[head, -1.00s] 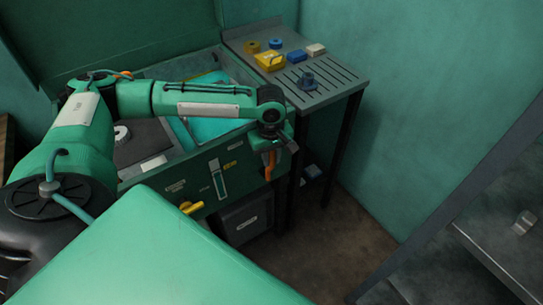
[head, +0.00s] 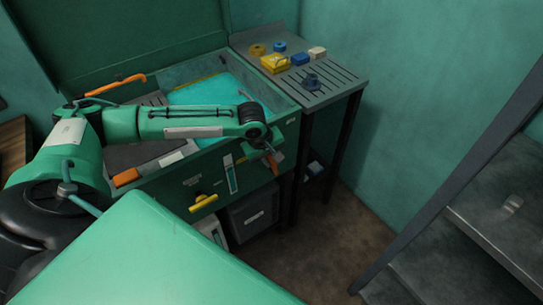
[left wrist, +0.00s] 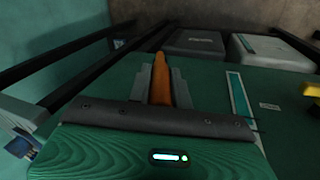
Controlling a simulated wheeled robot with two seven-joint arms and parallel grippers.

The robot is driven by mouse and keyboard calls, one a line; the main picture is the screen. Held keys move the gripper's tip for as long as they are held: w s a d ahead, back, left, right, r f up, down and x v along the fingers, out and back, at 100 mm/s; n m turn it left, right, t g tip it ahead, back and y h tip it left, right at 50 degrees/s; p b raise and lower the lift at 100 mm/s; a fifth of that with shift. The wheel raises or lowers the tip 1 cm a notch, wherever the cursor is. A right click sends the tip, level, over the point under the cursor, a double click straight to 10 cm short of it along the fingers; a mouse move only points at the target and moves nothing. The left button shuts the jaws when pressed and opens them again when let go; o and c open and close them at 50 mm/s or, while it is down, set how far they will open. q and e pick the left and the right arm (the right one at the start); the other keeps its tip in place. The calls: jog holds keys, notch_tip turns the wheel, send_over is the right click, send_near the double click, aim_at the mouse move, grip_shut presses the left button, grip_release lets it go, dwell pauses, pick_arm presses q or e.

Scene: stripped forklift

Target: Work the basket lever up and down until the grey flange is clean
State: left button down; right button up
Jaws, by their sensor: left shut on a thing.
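The basket lever (head: 273,163) is an orange handle at the right front of the green washer (head: 288,122). My left gripper (head: 270,151) is shut on it. In the left wrist view the orange lever (left wrist: 160,80) stands between the two grey fingers of my left gripper (left wrist: 160,88). Teal liquid (head: 210,92) fills the open tank behind my forearm. No basket or flange can be made out in the liquid. My right gripper is not in view.
A yellow handle (head: 203,202) sticks out of the washer front. Grey steps (head: 490,220) stand at right; floor between is clear.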

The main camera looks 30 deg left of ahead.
pick_arm(q)
jog(key=s+t, duration=0.1)
jog(key=s+a+f+t+h, duration=0.1)
jog(key=shift+s+f+t, duration=0.15)
jog(key=shift+s+t, duration=0.15)
jog(key=shift+s, duration=0.05)
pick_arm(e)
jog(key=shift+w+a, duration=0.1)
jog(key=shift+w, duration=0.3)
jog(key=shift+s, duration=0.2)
pick_arm(q)
jog(key=c, duration=1.3)
grip_release()
jog(key=shift+a, duration=0.1)
jog(key=v, duration=1.4)
jog(key=shift+b, duration=0.3)
jog(key=shift+f, duration=0.1)
